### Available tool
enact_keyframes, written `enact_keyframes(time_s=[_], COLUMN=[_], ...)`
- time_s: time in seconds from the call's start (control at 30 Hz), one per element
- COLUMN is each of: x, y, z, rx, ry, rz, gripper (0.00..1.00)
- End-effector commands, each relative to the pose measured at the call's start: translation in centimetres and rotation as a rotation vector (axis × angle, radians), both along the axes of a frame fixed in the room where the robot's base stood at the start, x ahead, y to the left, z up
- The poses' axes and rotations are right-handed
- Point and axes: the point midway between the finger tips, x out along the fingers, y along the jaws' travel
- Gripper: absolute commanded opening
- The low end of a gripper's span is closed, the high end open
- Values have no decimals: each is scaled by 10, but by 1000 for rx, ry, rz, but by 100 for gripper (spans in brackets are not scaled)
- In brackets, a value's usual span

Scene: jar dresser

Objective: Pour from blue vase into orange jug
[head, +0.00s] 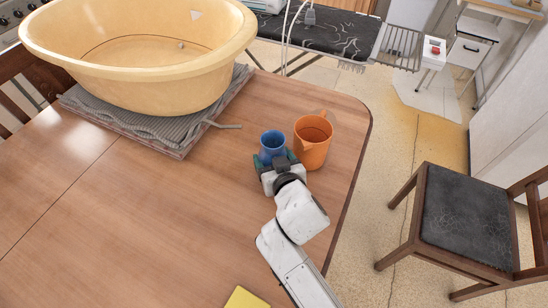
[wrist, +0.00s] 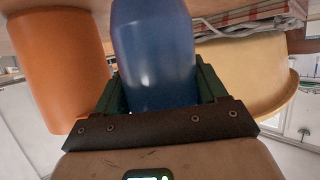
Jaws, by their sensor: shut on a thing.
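The blue vase (head: 272,142) is a small open-topped cylinder in the head view, upright or nearly so. My gripper (head: 276,161) is shut on it, with a green finger on each side. In the wrist view the vase (wrist: 154,55) fills the space between the fingers of my gripper (wrist: 158,95). The orange jug (head: 314,145) stands upright on the table just right of the vase, close beside it. It also shows in the wrist view (wrist: 60,70), at the left. Whether the vase's base touches the table is hidden, and its contents cannot be made out.
The wooden table (head: 130,220) is mostly bare at the left and front. A large yellow tub (head: 150,80) stands on folded striped cloth (head: 150,130) at the back left. A yellow item (head: 246,299) lies at the front. The table's right edge is near the jug. A chair (head: 465,215) stands beyond.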

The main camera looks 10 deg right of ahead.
Motion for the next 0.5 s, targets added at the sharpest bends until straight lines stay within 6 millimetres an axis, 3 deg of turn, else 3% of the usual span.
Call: enact_keyframes(time_s=[0.5], x=[2], y=[-3], z=[9], rx=[109], ry=[42], rz=[0], gripper=[0])
